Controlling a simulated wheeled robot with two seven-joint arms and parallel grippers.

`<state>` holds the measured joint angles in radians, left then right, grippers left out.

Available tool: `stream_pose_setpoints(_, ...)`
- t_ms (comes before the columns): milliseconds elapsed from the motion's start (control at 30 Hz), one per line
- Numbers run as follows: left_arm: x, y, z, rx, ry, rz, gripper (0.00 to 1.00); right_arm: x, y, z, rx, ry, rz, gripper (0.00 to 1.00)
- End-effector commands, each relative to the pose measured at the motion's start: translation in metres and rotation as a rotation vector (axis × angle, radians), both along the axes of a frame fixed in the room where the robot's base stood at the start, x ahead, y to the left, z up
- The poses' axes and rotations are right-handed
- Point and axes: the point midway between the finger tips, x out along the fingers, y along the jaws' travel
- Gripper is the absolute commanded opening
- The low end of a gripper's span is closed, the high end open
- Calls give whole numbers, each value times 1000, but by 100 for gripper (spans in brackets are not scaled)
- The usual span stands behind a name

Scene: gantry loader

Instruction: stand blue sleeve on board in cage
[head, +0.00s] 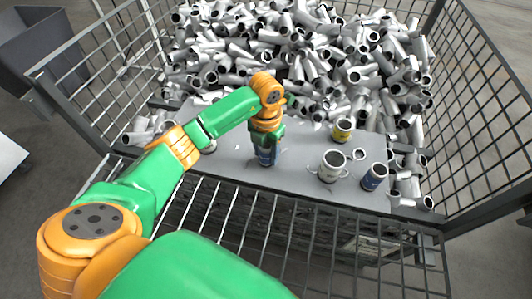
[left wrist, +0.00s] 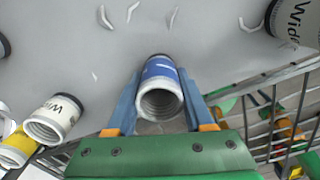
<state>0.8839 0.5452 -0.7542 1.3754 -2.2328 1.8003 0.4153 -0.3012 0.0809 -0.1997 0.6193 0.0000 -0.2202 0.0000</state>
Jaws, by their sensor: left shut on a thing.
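The blue sleeve (head: 266,157) is at the front middle of the grey board (head: 228,166) in the cage. It looks roughly upright; I cannot tell whether its bottom touches the board. My left gripper (head: 267,140) comes down on it from above and is shut on it. In the left wrist view the blue sleeve (left wrist: 160,72) sits between the two fingers of my left gripper (left wrist: 158,98), its open ribbed end towards the camera. The fingers hide its sides. My right gripper is not in view.
Small pale scraps lie on the board. Heaped grey pipe pieces (head: 300,60) fill the cage behind. Wire mesh walls (head: 480,130) surround it.

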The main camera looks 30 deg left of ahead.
Motion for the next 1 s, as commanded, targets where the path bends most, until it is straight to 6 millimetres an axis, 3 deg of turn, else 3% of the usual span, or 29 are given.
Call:
stream_pose_setpoints(300,0,0,-5,-1,-3,0,0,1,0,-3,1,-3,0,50)
stream_pose_setpoints(333,0,0,-4,-1,-2,0,60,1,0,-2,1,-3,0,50)
stream_pose_setpoints(400,0,0,-4,-1,-2,0,79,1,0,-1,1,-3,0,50)
stream_pose_setpoints(433,0,0,-4,-1,-2,0,82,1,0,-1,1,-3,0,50)
stream_pose_setpoints(767,0,0,2,-1,-2,0,82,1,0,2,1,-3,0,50)
stream_pose_setpoints(1000,1,0,55,-1,-7,-1,82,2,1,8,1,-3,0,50)
